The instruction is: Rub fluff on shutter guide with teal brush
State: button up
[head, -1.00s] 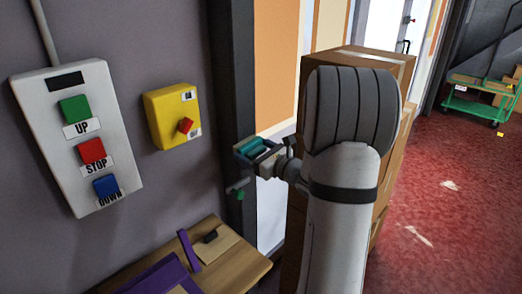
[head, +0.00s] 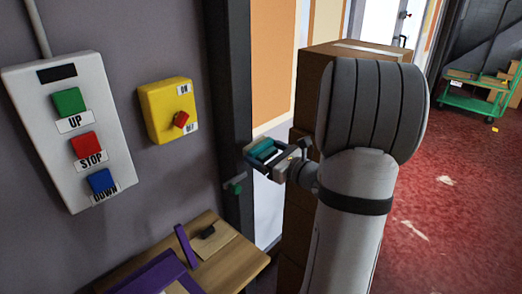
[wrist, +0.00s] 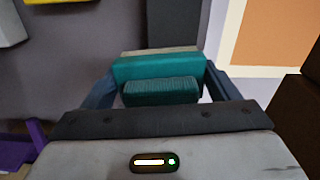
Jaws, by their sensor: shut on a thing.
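My gripper (head: 264,153) is shut on the teal brush (head: 261,148), seen in the head view beside the right edge of the shutter guide. The shutter guide (head: 229,90) is a tall dark upright post on the grey wall. In the wrist view the teal brush (wrist: 160,70) sits between both fingers, with a pale strip along its far edge. I cannot tell whether the brush touches the guide. No fluff can be made out on the guide.
Left are a yellow switch box (head: 168,110) and a button panel (head: 75,130). A wooden table (head: 235,262) with purple items is below. Stacked cartons (head: 313,85) stand behind my arm. Red floor is open at right.

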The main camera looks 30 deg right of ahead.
aim_at(271, 155)
jog(key=shift+d, duration=0.1)
jog(key=shift+v, duration=1.45)
